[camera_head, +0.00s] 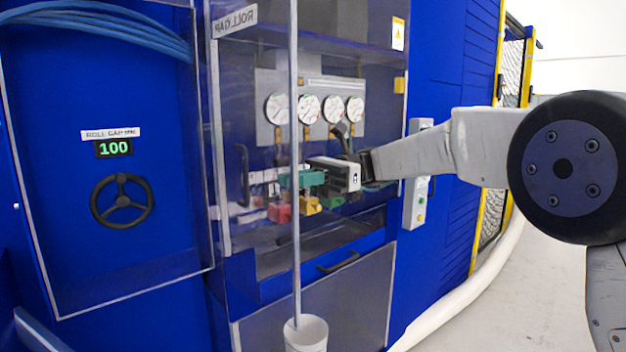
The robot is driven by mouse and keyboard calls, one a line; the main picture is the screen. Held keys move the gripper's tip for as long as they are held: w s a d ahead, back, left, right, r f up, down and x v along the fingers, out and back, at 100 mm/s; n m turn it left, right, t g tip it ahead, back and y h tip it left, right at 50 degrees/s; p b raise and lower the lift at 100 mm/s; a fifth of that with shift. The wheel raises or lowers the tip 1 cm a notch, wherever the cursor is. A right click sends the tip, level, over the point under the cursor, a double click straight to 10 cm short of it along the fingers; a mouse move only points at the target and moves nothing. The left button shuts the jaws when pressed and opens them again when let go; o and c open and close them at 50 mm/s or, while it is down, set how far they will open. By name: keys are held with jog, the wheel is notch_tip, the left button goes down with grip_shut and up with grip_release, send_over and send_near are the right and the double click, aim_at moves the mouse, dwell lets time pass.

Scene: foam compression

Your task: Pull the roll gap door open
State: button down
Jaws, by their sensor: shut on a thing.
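The roll gap door is a clear panel with a pale frame (221,130) left of centre. Its ROLL GAP label (235,20) reads mirrored, so I see the panel from behind and it stands swung out. A black upright handle (242,175) shows on it. My gripper (265,183) reaches in from the right, level with the handle, and is shut on it. The fingertips are small and partly lost among coloured parts and the clear panel, so the exact contact is hard to see.
Several round gauges (308,108) sit behind my gripper, with red (280,213) and yellow (311,206) blocks below. A thin upright bar crosses in front, above a white cup (306,335). A handwheel (122,201) and a display reading 100 (114,148) are at left. Floor shows at right.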

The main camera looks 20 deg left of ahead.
jog(key=shift+w+r+n+g+h, duration=0.15)
jog(key=shift+w+n+g+h, duration=0.2)
jog(key=shift+w, duration=0.35)
